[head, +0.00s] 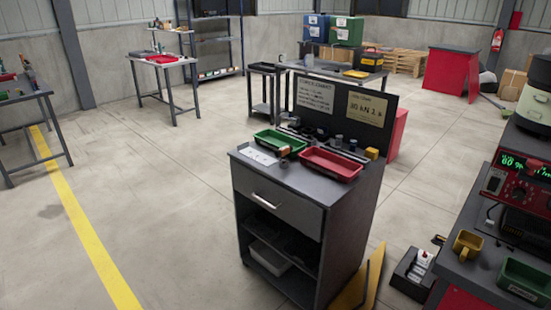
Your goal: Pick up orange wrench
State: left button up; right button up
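I cannot make out an orange wrench anywhere in the head view. Many small items on the surfaces are too small to identify. Neither of my grippers is in view. A small yellow object (371,153) sits at the cabinet's right end.
A dark bench (466,272) at the right holds a yellow mug (467,244), a green bin (524,281) and a red instrument (518,180). Tables stand at the left and back. Floor left of the cabinet is clear.

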aim_at(284, 163)
jog(key=i+u, duration=0.15)
jog(key=i, duration=0.7)
jog(key=i+l+u, duration=0.2)
jog(key=i, duration=0.65)
